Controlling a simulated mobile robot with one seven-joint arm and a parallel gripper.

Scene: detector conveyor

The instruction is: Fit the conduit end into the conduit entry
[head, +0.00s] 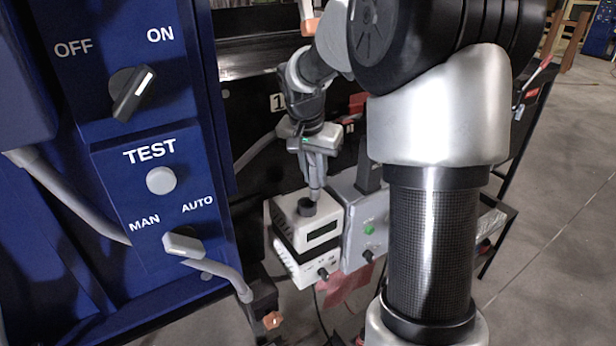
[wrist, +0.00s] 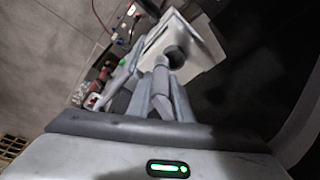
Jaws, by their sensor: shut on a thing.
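My gripper (head: 316,180) is shut on the grey conduit end and points down over a white and black detector box. In the wrist view my gripper (wrist: 165,98) has its fingers on both sides of the pale grey conduit end (wrist: 161,76). The conduit entry (head: 306,207) is a short dark round collar on top of the detector box (head: 325,212). The entry also shows in the wrist view (wrist: 176,55), just past the conduit's tip. The tip is at or very close to the collar; I cannot tell whether it is inside.
A grey box with a green button (head: 368,230) stands right beside the detector box. A blue control panel (head: 150,120) with knobs and grey cables fills the left. A grey cable (head: 256,150) runs behind my gripper. Open floor (head: 560,220) lies to the right.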

